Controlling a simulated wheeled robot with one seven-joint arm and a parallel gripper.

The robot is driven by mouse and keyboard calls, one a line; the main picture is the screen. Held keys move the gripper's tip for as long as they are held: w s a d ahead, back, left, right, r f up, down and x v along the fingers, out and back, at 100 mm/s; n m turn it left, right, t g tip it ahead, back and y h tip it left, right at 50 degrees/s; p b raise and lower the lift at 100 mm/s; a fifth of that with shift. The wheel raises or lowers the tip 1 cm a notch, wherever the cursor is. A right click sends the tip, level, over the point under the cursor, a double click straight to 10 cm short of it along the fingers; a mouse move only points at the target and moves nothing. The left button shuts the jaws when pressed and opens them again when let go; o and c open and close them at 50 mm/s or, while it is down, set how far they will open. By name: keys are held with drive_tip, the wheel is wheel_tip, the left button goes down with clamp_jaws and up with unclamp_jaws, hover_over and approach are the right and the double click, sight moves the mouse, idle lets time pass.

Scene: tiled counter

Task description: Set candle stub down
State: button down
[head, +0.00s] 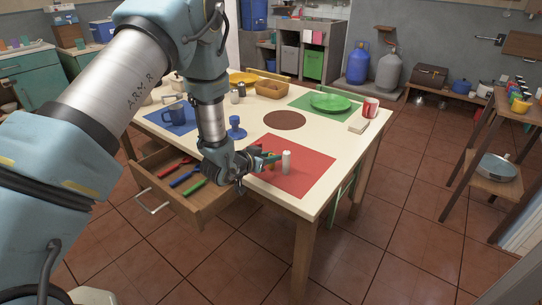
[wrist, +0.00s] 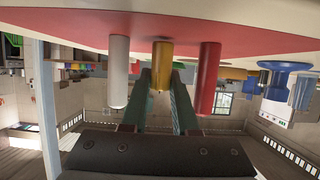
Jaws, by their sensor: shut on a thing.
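In the wrist view, which shows the scene upside down, my gripper (wrist: 163,85) has its green fingers closed around a yellow candle stub (wrist: 162,60). The stub is upright, its base at or just over the red mat (wrist: 250,30); I cannot tell whether it touches. A white candle (wrist: 119,70) and a red candle (wrist: 208,75) stand upright on either side of it, apart from it. In the head view my gripper (head: 270,158) is low over the red mat (head: 305,175), with the white candle (head: 286,162) just right of it. The held stub is mostly hidden there.
A drawer (head: 190,205) with coloured-handled tools stands open at the table's front left. A blue goblet (head: 236,128) is behind my gripper, and a blue mug (head: 173,113) is on a blue mat at left. A brown round mat (head: 284,120) is bare. The red mat's right part is clear.

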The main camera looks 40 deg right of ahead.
drive_tip(key=shift+f, duration=0.2)
drive_tip(key=shift+f+b, duration=0.15)
drive_tip(key=shift+b, duration=0.15)
drive_tip(key=c, duration=0.7)
unclamp_jaws()
drive_tip(key=shift+r, duration=0.2)
drive_tip(key=shift+a+r, duration=0.1)
drive_tip(key=shift+a, duration=0.05)
drive_tip(key=b+v, duration=0.2)
drive_tip(key=v, duration=0.9)
drive_tip(key=shift+s+a+r, duration=0.1)
drive_tip(key=shift+s+a, duration=0.05)
drive_tip(key=shift+a, duration=0.15)
